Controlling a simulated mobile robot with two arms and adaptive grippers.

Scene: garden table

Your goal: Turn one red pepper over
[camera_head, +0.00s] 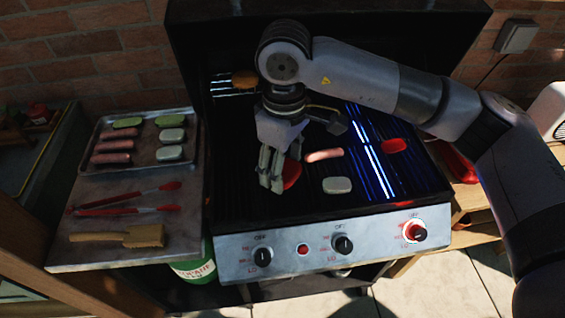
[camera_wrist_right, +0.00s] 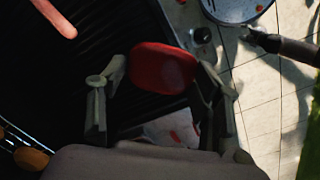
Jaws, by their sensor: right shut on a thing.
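One red pepper (camera_head: 291,174) is at my right gripper (camera_head: 272,178), over the front left part of the grill (camera_head: 235,205). In the right wrist view the red pepper (camera_wrist_right: 163,68) sits between the two fingers (camera_wrist_right: 160,95), which are shut on it. The head view does not clearly show whether it touches the grate, and the gripper hides part of it. A second red pepper (camera_head: 394,146) lies flat on the grate to the right. My left gripper is not seen in the head view.
A sausage (camera_head: 324,155) and a pale piece (camera_head: 337,185) lie just right of the gripper. An orange piece (camera_head: 245,79) is at the back. On the left are a food tray (camera_head: 83,168), red-tipped tongs (camera_head: 130,200) and a brush (camera_head: 143,236). Knobs line the front panel (camera_head: 375,231).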

